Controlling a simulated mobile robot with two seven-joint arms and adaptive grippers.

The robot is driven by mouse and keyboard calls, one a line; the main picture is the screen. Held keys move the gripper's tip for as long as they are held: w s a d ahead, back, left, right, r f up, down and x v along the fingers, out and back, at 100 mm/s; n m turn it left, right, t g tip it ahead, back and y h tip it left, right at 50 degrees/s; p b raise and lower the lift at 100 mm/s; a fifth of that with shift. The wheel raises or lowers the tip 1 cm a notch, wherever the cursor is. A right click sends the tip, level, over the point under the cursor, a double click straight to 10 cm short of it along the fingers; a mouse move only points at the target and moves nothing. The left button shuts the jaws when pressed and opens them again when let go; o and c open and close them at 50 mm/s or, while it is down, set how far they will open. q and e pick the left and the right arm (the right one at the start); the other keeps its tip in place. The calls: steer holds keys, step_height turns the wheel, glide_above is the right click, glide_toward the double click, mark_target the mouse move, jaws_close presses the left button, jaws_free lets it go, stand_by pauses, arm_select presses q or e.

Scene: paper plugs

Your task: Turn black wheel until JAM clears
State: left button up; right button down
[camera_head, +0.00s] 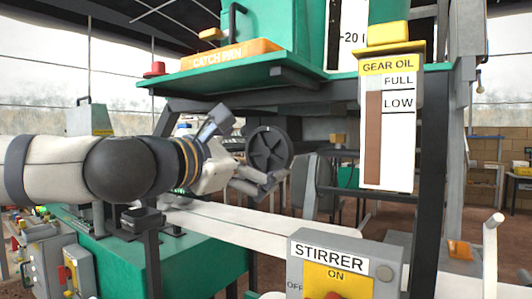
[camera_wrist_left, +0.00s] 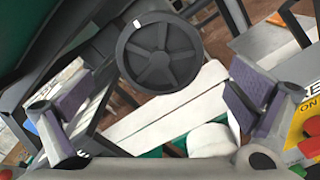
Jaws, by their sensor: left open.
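The black wheel (camera_head: 269,150) is a dark spoked disc under the green shelf, just right of my left gripper in the head view. In the left wrist view the wheel (camera_wrist_left: 160,52) is ahead, in the upper middle, with a white mark on its top rim. My left gripper (camera_head: 246,150) is open and empty. Its two purple-padded fingers stand wide apart in the left wrist view (camera_wrist_left: 170,92), on either side below the wheel, and seem not to touch it. No JAM sign can be read in either view. My right gripper is not seen.
A long white strip (camera_head: 250,228) runs below the wheel. The green shelf with the CATCH PAN (camera_head: 222,55) overhangs it. A GEAR OIL gauge (camera_head: 390,125) and a dark post (camera_head: 434,170) stand to the right. A STIRRER switch box (camera_head: 340,268) is at the front.

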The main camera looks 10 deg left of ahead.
mark_target(266, 152)
arm_select(q)
steer(key=shift+x, duration=0.9)
steer(key=shift+b+x, duration=0.4)
steer(key=shift+x, duration=0.7)
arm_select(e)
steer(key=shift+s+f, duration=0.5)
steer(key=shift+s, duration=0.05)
arm_select(q)
steer(key=c, duration=1.2)
